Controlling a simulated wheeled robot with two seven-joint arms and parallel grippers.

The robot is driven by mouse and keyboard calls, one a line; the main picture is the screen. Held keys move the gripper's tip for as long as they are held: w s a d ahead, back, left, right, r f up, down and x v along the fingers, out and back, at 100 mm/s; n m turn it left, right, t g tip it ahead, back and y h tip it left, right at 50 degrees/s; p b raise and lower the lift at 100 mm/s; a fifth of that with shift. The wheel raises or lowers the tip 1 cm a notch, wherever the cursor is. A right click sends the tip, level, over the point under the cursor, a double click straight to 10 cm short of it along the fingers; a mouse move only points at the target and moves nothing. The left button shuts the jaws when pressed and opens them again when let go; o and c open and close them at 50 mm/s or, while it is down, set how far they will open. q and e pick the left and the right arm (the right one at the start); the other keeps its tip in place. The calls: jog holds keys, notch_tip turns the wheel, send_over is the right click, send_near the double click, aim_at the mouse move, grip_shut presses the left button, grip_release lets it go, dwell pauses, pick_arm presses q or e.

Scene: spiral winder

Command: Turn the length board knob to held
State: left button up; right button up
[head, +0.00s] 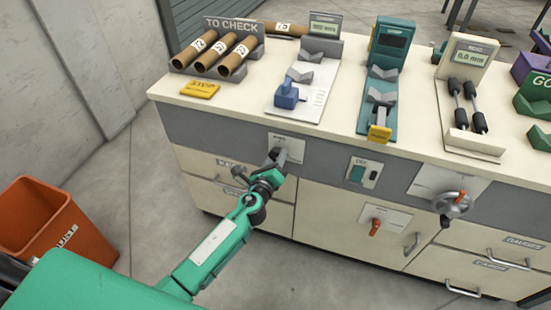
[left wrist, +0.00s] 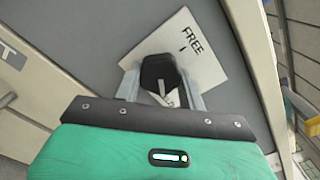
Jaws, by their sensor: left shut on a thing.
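The knob (left wrist: 160,73) is dark with a pale pointer line and sits on a white plate marked FREE (left wrist: 190,42) in the left wrist view. My left gripper (left wrist: 161,84) is shut on the knob, one grey finger on each side of it. In the head view my left gripper (head: 274,158) reaches the plate (head: 288,146) on the grey front panel of the bench, below the length board (head: 303,88) with its blue block. The gripper mostly hides the knob there. My right gripper is not in view.
A switch plate (head: 364,172), a red-handled valve plate (head: 385,218) and a handwheel (head: 453,204) are on the bench front to the right. Drawers lie below. An orange bin (head: 52,225) stands at the left. Cardboard tubes (head: 215,52) rest on top.

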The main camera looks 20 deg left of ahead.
pick_arm(q)
jog(key=shift+f, duration=0.1)
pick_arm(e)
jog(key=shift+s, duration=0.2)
pick_arm(q)
jog(key=o, duration=1)
jog(key=shift+c, duration=0.2)
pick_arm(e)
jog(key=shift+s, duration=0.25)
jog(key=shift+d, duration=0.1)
pick_arm(q)
jog(key=shift+s, duration=0.15)
jog(key=s+b, duration=0.1)
jog(key=s, duration=1.2)
jog(key=shift+s+a, duration=0.25)
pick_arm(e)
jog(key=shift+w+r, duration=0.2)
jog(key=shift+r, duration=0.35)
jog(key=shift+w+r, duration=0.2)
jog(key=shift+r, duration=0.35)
